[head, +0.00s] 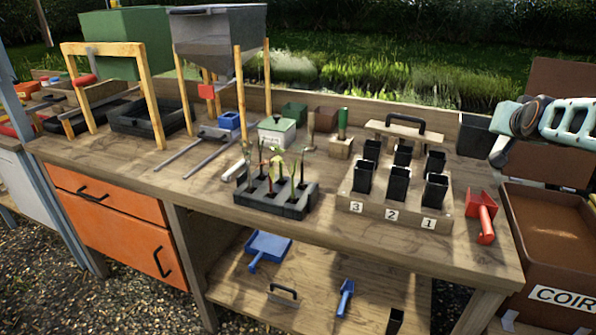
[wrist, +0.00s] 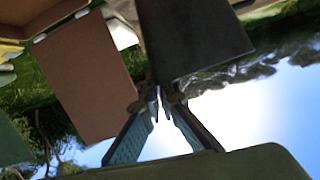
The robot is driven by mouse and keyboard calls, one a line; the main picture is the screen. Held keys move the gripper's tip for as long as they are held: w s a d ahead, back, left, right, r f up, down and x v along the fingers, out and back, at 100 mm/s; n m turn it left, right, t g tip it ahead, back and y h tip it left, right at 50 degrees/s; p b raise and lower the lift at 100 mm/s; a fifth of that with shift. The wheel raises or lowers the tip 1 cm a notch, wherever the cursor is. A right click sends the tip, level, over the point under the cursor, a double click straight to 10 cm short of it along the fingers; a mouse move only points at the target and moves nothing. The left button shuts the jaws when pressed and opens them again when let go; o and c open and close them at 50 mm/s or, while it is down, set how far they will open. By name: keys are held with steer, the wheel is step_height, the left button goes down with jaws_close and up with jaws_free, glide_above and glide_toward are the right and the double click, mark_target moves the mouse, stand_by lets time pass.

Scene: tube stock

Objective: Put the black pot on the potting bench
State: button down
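A black pot (head: 474,136) shows at the right rear of the potting bench (head: 335,235), seemingly upright. My gripper (head: 497,143) comes in from the right with its fingertips at the pot's side. In the wrist view the fingers (wrist: 162,95) are close together at the edge of the dark pot (wrist: 190,35), pinching its wall. Whether the pot's base touches the bench top or hangs just above it, I cannot tell. Smaller black pots stand in a wooden rack (head: 393,211) numbered 3, 2, 1, left of the held pot.
A red scoop (head: 483,218) lies at the bench's right front. A wooden float with a black handle (head: 398,133) lies behind the rack. A brown bin marked COIR (head: 548,245) stands to the right. A seedling tray (head: 275,203) sits left of the rack.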

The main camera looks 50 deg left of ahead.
steer(key=s+d+f+m+h, duration=0.1)
steer(key=s+d+f, duration=0.3)
steer(key=d, duration=0.7)
steer(key=s+d+f+m+h, duration=0.2)
steer(key=s+d+f, duration=0.3)
steer(key=d, duration=0.5)
steer(key=s+d+f+m+t+h, duration=0.1)
steer(key=s+d+f, duration=0.3)
steer(key=d, duration=0.7)
step_height(320, 180, down, 3)
steer(key=shift+s+d+r+m+h, duration=0.25)
steer(key=shift+m+h, duration=0.25)
steer(key=shift+h, duration=0.4)
steer(key=shift+f, duration=0.1)
